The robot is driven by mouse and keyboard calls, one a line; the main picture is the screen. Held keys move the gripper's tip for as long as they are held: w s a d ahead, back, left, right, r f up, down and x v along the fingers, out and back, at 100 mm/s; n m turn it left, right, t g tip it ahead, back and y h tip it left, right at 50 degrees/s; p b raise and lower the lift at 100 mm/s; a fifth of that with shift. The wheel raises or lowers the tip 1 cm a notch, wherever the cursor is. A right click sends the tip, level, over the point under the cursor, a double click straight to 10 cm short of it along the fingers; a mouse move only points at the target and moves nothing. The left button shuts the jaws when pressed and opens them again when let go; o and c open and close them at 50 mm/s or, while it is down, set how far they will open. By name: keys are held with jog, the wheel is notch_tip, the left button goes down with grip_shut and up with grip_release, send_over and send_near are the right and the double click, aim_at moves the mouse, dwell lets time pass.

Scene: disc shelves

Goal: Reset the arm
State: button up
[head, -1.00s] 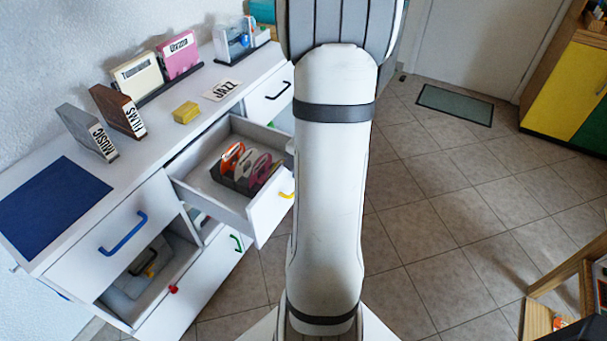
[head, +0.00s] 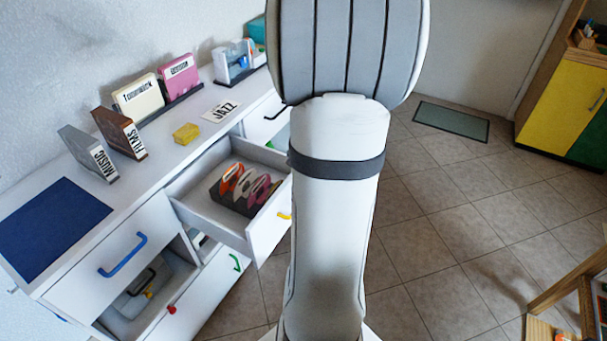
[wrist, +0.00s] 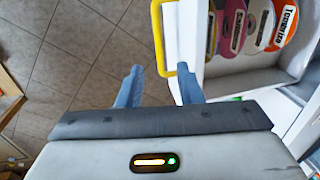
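My arm stands upright in the middle of the head view, and my gripper is hidden there. In the wrist view my gripper (wrist: 158,87) shows two blue fingers spread apart with nothing held between them. The yellow handle (wrist: 160,38) of the open drawer shows just beyond the fingers, nearest the right one. I cannot tell how far it is from them. In the head view the open drawer (head: 267,228) holds several coloured discs (head: 243,187) in a dark rack.
The white cabinet (head: 75,268) runs along the left wall. On it are a blue mat (head: 50,225), labelled holders, a yellow block (head: 186,133) and a JAZZ card (head: 221,111). Tiled floor (head: 440,220) is clear to the right. A wooden shelf (head: 570,285) stands at lower right.

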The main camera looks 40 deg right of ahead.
jog(key=s+a+r+n+p, duration=0.2)
jog(key=a+r+n, duration=0.5)
jog(key=a, duration=0.5)
jog(key=s+a+r+n+p, duration=0.3)
jog(key=a+r+n+p, duration=0.2)
jog(key=a, duration=0.7)
notch_tip(320, 180, up, 5)
jog(key=shift+a+f+n+t+h, duration=0.1)
jog(key=shift+a+n+t+h, duration=0.25)
jog(key=shift+n, duration=0.75)
jog(key=shift+s, duration=0.15)
